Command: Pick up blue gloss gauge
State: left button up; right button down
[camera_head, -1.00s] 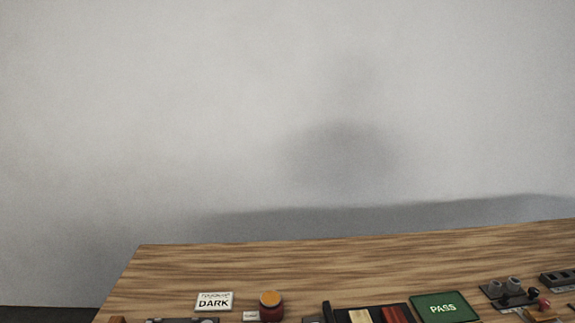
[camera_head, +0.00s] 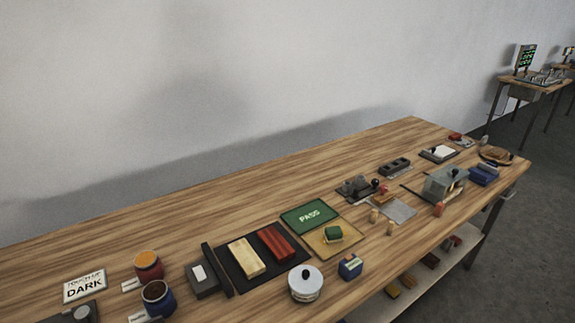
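A small blue block-shaped device (camera_head: 350,267) stands near the front edge of the wooden table, right of a white lidded pot. It looks like the blue gloss gauge, though its markings are too small to read. Another blue object (camera_head: 484,175) lies near the table's far right end; I cannot tell what it is. Neither of my grippers is in view.
The long wooden table (camera_head: 150,215) holds a white pot (camera_head: 306,284), a green PASS mat (camera_head: 309,215), a yellow mat (camera_head: 352,238), red and cream blocks, two jars and a DARK sign (camera_head: 85,286). The table's back strip is clear. A lower shelf shows below.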

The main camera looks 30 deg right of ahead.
aim_at(347, 271)
jog(key=z, duration=1.35)
